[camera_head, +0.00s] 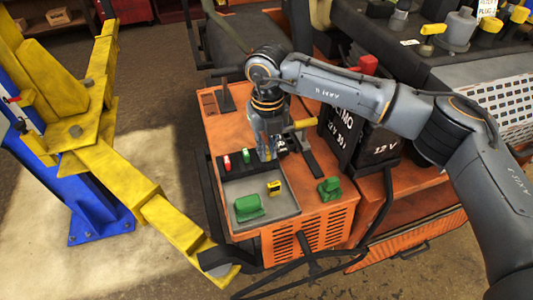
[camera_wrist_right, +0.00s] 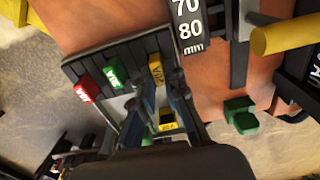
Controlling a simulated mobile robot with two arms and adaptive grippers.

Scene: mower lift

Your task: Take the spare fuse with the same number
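A row of fuses sits in a dark holder on the orange mower: a red fuse (camera_head: 227,163) (camera_wrist_right: 86,91), a green fuse (camera_head: 245,156) (camera_wrist_right: 115,77) and a yellow fuse (camera_wrist_right: 156,68) that appears to read 20A. Another yellow fuse (camera_head: 274,187) lies in the grey tray (camera_head: 285,208); it also shows in the wrist view (camera_wrist_right: 168,125), its number small. My right gripper (camera_head: 266,155) points down over the holder, and its fingers (camera_wrist_right: 162,88) are apart with nothing gripped. In the head view it hides the holder's right part. My left gripper is not in view.
A green block (camera_head: 248,207) lies in the tray, another green piece (camera_head: 329,188) on the orange top. A black 12 V battery (camera_head: 362,140) and a yellow-handled lever (camera_head: 304,124) stand close right. A yellow lift arm (camera_head: 140,185) is at left.

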